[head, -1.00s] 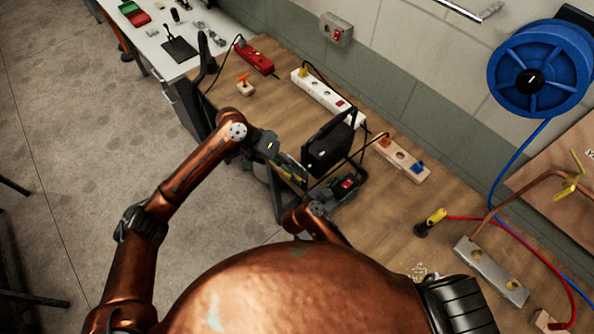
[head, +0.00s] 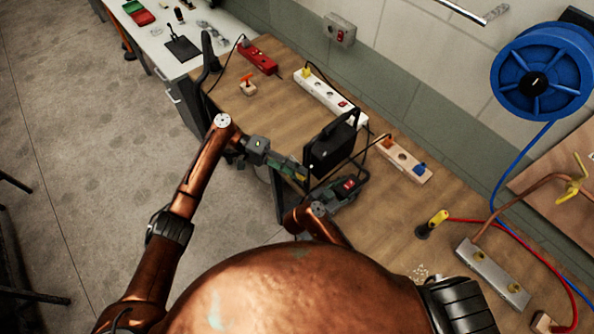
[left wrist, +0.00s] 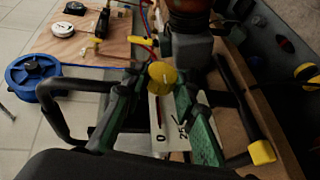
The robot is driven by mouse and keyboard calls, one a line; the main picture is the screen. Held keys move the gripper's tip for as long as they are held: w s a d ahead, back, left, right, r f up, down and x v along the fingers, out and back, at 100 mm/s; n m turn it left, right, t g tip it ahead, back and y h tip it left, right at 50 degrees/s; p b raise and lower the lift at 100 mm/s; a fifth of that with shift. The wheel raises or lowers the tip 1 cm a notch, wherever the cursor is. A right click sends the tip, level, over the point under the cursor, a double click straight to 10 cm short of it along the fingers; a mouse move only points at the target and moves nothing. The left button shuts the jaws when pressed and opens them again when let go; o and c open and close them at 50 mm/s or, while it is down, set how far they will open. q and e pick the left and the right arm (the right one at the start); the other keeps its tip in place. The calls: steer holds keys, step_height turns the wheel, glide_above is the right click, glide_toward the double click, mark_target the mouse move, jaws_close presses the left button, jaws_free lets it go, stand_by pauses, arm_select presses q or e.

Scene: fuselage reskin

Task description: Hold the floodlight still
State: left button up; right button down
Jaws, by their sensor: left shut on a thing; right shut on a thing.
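The floodlight (head: 333,148) is a black box with a tubular frame, standing at the table's near edge in the head view. Its dark housing (left wrist: 130,166) fills the bottom of the left wrist view. My left gripper (head: 301,176) is at its left side. In the left wrist view, the green fingers of my left gripper (left wrist: 160,95) are shut around a round yellow knob (left wrist: 162,75). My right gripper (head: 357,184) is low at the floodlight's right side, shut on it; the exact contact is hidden.
A white power strip (head: 325,93), a red one (head: 257,57) and a wooden socket block (head: 404,160) lie on the wooden table (head: 285,110). Cables run close to the floodlight. A blue cable reel (head: 540,75) hangs at the right. Clear floor lies left.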

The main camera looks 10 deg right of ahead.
arm_select(q)
steer(key=shift+f, duration=0.15)
steer(key=o, duration=1.2)
steer(key=shift+c, duration=0.2)
steer(key=v, duration=1.2)
arm_select(e)
steer(key=c, duration=1.1)
jaws_free()
